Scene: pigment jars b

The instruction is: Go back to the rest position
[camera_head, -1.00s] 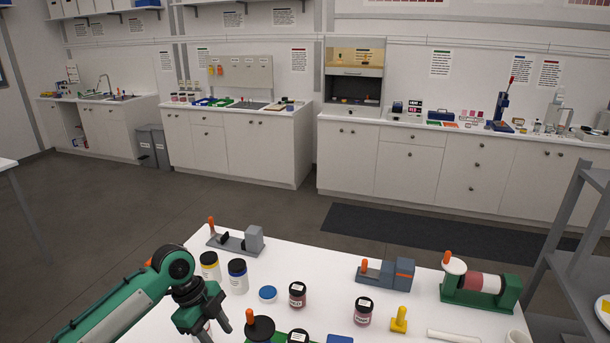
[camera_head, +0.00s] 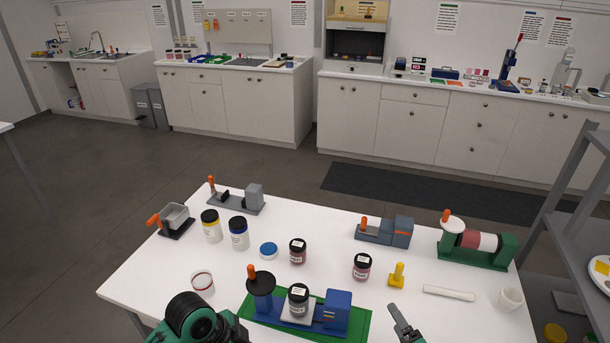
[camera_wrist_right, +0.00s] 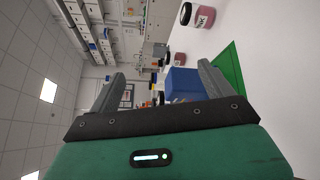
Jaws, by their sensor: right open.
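My right gripper (camera_head: 405,325) shows only partly at the bottom edge of the head view, beside the right side of the green mat (camera_head: 360,330). In the right wrist view my right gripper (camera_wrist_right: 160,78) is open, its two grey fingers apart with nothing held between them. The blue block (camera_wrist_right: 182,85) of the mat's device shows beyond the fingers. A green and black part of my left arm (camera_head: 190,318) is at the bottom left of the head view. My left gripper is out of view.
The white table (camera_head: 140,280) holds a blue device (camera_head: 336,310) with a dark-lidded jar (camera_head: 298,300) on it. A grey shelf (camera_head: 560,230) is right.

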